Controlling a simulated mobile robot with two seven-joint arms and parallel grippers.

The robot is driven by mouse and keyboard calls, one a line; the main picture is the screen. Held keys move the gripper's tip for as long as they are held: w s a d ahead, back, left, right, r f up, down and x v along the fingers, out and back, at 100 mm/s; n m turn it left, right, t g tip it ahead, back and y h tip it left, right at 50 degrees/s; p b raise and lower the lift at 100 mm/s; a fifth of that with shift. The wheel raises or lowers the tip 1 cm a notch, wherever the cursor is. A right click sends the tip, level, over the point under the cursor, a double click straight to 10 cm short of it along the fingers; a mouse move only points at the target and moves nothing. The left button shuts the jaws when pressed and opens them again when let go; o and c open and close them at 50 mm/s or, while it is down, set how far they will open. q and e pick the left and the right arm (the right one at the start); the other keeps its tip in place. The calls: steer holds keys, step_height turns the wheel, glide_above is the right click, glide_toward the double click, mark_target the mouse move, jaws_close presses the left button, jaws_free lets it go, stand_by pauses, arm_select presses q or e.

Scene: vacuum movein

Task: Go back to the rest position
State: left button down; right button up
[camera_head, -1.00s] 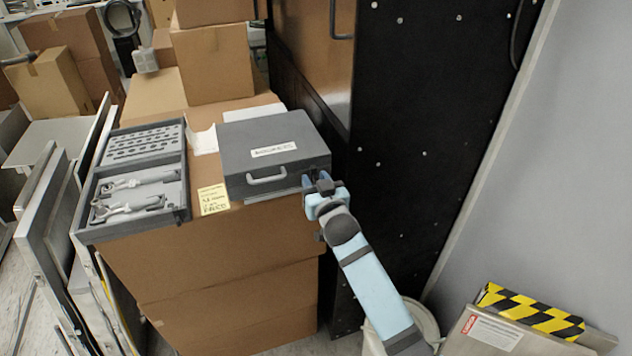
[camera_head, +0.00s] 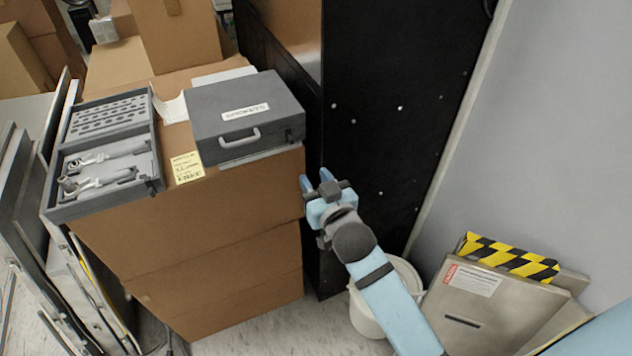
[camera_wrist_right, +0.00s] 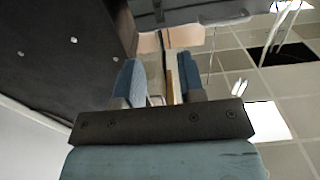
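My right gripper (camera_head: 317,181) is in front of the cardboard boxes at their right edge, below and right of the closed grey case. In the right wrist view its two blue fingers (camera_wrist_right: 157,80) stand apart with nothing between them. The grey case (camera_head: 245,115), with a handle and a white label, sits shut on the cardboard box stack (camera_head: 200,230). The gripper is apart from the case. My left gripper is in neither current view.
An open grey tool tray (camera_head: 110,155) and a yellow note (camera_head: 187,168) lie left of the case. A black panel (camera_head: 390,110) stands behind my right arm. A white bucket (camera_head: 365,315) and a box with striped tape (camera_head: 508,257) stand at lower right. Metal panels (camera_head: 25,220) lean at left.

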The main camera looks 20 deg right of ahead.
steer(key=shift+s, duration=0.1)
stand_by(0.4)
steer(key=s+f+n+g+y+p, duration=0.1)
steer(key=s+f+g+p, duration=0.2)
steer(key=s+f, duration=0.5)
steer(key=s+f+n+g+y+p, duration=0.1)
steer(key=s+f+g+p, duration=0.2)
steer(key=s+f, duration=0.5)
steer(key=s+g, duration=0.1)
steer(key=s, duration=0.4)
steer(key=shift+f+n+y, duration=0.25)
steer(key=shift+n+y, duration=0.05)
